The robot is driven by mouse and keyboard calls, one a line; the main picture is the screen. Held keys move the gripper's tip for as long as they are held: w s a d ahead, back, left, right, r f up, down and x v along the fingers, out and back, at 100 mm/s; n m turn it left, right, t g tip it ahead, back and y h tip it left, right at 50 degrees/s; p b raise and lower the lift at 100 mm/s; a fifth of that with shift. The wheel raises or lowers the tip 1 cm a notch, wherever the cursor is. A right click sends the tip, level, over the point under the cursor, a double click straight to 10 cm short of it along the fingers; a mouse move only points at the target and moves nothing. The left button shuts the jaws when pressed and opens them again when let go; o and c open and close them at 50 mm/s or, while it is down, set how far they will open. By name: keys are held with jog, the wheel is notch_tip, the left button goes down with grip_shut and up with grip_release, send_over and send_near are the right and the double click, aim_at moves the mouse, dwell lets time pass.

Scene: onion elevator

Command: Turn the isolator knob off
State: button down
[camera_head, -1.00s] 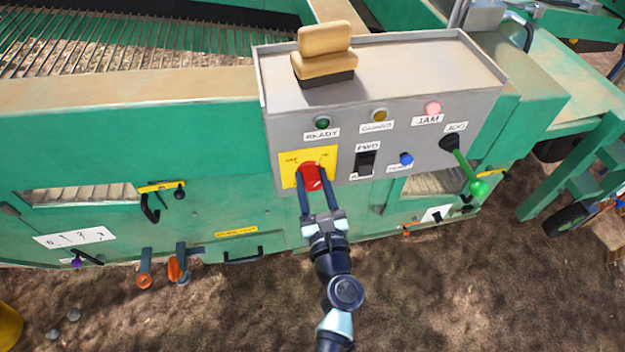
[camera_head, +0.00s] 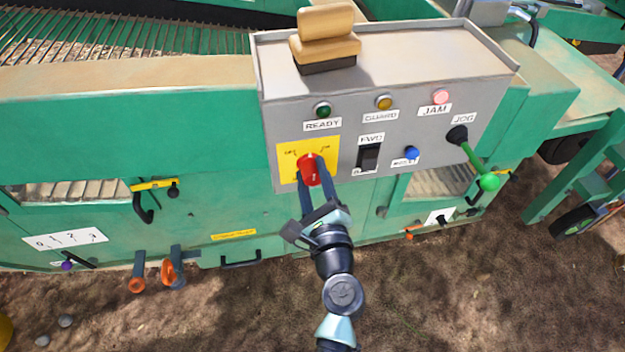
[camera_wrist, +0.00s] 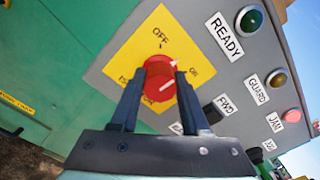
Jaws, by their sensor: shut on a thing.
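The red isolator knob (camera_head: 309,164) sits on a yellow plate (camera_head: 289,149) at the lower left of the grey control panel. My gripper (camera_head: 313,178) reaches up from below and is shut on the knob, one finger on each side. In the wrist view the knob (camera_wrist: 159,72) lies between the two dark fingertips (camera_wrist: 156,80). White marks show on its face, one near its upper right edge. OFF is printed above the knob there, and ON appears to its right. The plate looks tilted in that view. The fingers hide part of the knob's sides and the lower lettering.
To the right of the knob are a black FWD switch (camera_head: 368,157), a blue button (camera_head: 411,153) and a green-tipped JOG lever (camera_head: 488,181). READY (camera_head: 322,109), GUARD (camera_head: 384,102) and pink JAM (camera_head: 441,97) lamps sit above. The ground below is open.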

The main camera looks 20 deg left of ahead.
jog(key=n+b, duration=0.1)
jog(key=n, duration=0.1)
jog(key=n+b, duration=0.2)
jog(key=n, duration=0.1)
jog(key=shift+f+n, duration=0.2)
jog(key=shift+n, duration=0.1)
jog(key=shift+r+n+b, duration=0.1)
jog(key=shift+n+b, duration=1.4)
jog(key=shift+n, duration=0.6)
jog(key=shift+c, duration=1.9)
grip_release()
jog(key=b+v, duration=0.1)
jog(key=v, duration=1.2)
